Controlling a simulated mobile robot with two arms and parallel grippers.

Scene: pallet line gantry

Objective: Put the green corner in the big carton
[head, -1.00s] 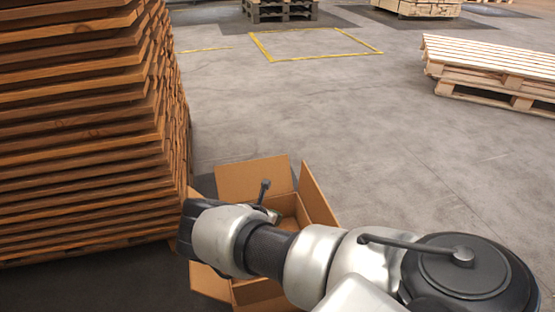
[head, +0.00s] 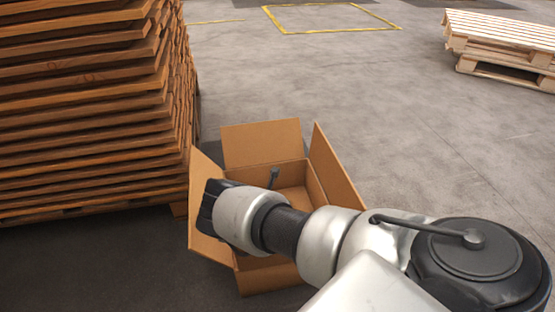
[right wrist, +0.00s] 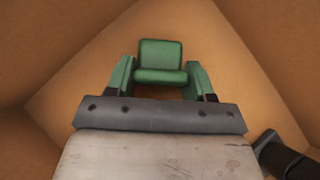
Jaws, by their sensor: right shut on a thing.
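The big carton (head: 262,143) stands open on the floor in the head view, its flaps spread outward. My right arm reaches across it from the right, with the wrist over the opening. The wrist hides the fingers and part of the carton's inside there. In the right wrist view my right gripper (right wrist: 160,78) is shut on the green corner (right wrist: 160,55), which sits between green finger-like pieces at both sides. Brown cardboard walls of the carton (right wrist: 50,75) surround it. I cannot tell whether the corner touches the carton's bottom. My left gripper is out of view.
A tall stack of brown boards (head: 85,110) stands close to the carton's left side. Pale wooden pallets (head: 500,38) lie at the upper right. A yellow floor outline (head: 335,32) is at the back. The grey floor between is clear.

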